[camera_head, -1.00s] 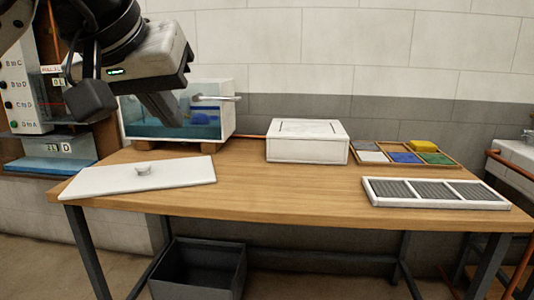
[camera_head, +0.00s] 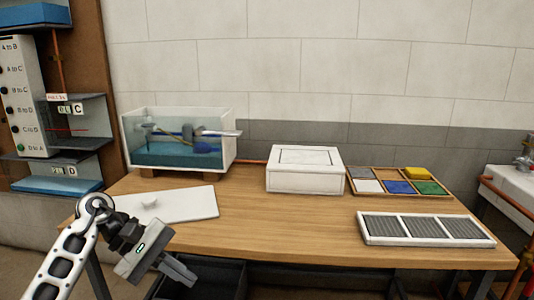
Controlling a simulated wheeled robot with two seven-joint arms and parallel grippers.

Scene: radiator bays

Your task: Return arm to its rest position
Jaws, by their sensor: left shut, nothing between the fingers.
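My left arm comes in at the lower left. My left gripper (camera_head: 178,270) hangs in front of the table's left front edge, low in the view, pointing down to the right. Its fingers are together with nothing held. It is apart from the table and everything on it. My right gripper is not in view.
The wooden table (camera_head: 290,225) carries a white board with a knob (camera_head: 190,204), a water tank (camera_head: 180,150), a white box (camera_head: 305,170), a tray of coloured blocks (camera_head: 398,186) and a grille panel (camera_head: 425,228). A dark bin (camera_head: 228,275) stands below. The table's middle is clear.

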